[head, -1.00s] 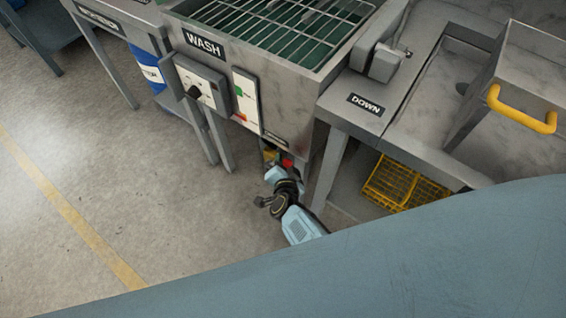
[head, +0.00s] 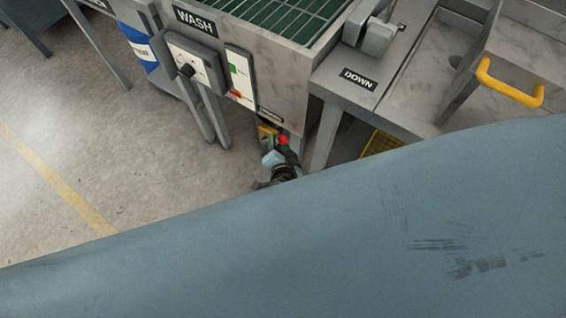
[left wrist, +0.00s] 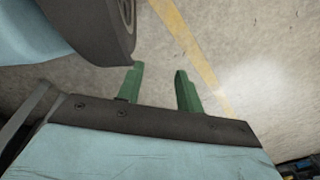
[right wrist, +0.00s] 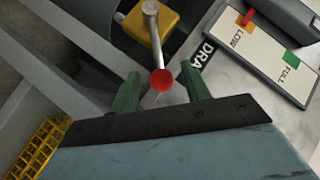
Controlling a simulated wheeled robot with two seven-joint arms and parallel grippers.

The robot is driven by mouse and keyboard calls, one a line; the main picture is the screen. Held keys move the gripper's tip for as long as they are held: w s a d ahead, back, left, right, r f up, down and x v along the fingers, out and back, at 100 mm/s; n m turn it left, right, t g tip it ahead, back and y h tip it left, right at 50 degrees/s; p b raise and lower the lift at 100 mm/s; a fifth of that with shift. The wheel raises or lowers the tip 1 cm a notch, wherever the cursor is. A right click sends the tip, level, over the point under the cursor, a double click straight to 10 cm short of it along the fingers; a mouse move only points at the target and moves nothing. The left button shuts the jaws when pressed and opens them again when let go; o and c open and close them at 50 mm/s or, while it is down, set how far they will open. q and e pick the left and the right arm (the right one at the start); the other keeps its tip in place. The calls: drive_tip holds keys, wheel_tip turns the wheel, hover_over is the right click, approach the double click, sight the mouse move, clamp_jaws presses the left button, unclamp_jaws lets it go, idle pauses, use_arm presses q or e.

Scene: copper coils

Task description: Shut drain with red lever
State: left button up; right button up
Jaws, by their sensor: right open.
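The red lever knob (right wrist: 162,79) shows in the right wrist view at the end of a metal rod, which rises from a yellow valve body (right wrist: 150,30). In the head view the red knob (head: 283,140) is below the front of the wash tank (head: 262,80). My right gripper (right wrist: 165,88) is open, with its green fingers on either side of the knob in the picture; I cannot tell whether they touch it. My left gripper (left wrist: 158,82) is open and empty above the floor.
A level gauge with red and green marks (right wrist: 272,45) and a drain label (right wrist: 202,57) are close to the right gripper. A grey leg (head: 325,138) stands right of the lever. A yellow basket (head: 380,144) lies under the counter.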

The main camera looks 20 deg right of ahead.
use_arm(q)
drive_tip(key=s+p, duration=0.3)
drive_tip(key=s, duration=0.3)
drive_tip(key=shift+s+r, duration=0.2)
drive_tip(key=shift+s, duration=0.2)
use_arm(e)
drive_tip(key=v, duration=0.9)
drive_tip(key=shift+s, duration=0.2)
use_arm(q)
drive_tip(key=shift+d, duration=0.1)
use_arm(e)
drive_tip(key=shift+r, duration=0.1)
